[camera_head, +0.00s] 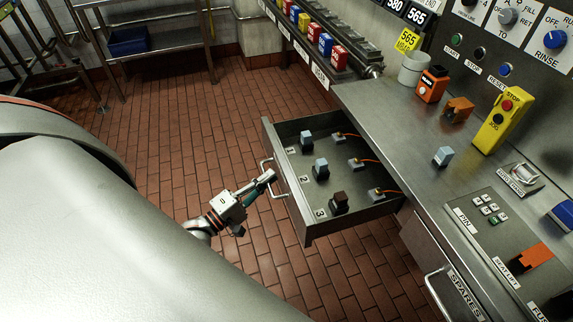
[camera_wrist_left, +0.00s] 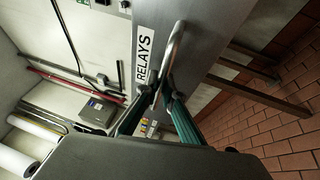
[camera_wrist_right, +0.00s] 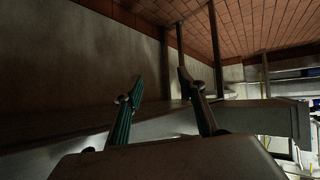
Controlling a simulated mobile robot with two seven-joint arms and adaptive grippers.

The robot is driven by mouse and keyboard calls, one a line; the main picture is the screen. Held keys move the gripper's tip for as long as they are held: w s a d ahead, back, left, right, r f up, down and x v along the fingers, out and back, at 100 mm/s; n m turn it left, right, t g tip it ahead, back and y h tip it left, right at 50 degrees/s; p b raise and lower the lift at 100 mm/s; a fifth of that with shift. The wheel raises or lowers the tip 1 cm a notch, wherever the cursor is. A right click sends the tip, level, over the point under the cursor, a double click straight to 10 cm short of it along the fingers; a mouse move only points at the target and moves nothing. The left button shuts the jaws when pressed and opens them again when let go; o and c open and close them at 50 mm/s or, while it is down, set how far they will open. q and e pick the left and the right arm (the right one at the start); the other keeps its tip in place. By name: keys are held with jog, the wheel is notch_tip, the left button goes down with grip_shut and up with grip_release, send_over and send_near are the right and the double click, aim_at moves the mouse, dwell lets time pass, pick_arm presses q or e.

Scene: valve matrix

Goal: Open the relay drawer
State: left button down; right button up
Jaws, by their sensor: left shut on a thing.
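The relay drawer (camera_head: 347,223) stands pulled out from the steel counter in the head view. Inside are relays by the numbers 1, 2 and 3: two pale blue-grey ones and a brown one (camera_head: 340,200). My left gripper (camera_head: 268,178) is at the drawer's front and shut on its bar handle (camera_head: 279,192). In the left wrist view, the fingers (camera_wrist_left: 163,88) close around the handle (camera_wrist_left: 175,50) beside the RELAYS label (camera_wrist_left: 145,55). My right gripper (camera_wrist_right: 160,77) shows only in its own wrist view, with its fingers apart and nothing between them.
A SPARES drawer (camera_head: 425,248) with its own handle is shut to the right of the open one. The counter holds an orange block (camera_head: 459,109), a yellow stop box (camera_head: 503,118) and a loose grey-blue piece (camera_head: 443,156). Bare brick floor (camera_head: 190,150) lies left of the drawer.

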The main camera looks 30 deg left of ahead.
pick_arm(q)
jog(key=shift+s+a, duration=0.85)
jog(key=shift+s, duration=0.3)
jog(key=c, duration=2.4)
grip_release()
jog(key=shift+c, duration=0.2)
jog(key=v, duration=1.2)
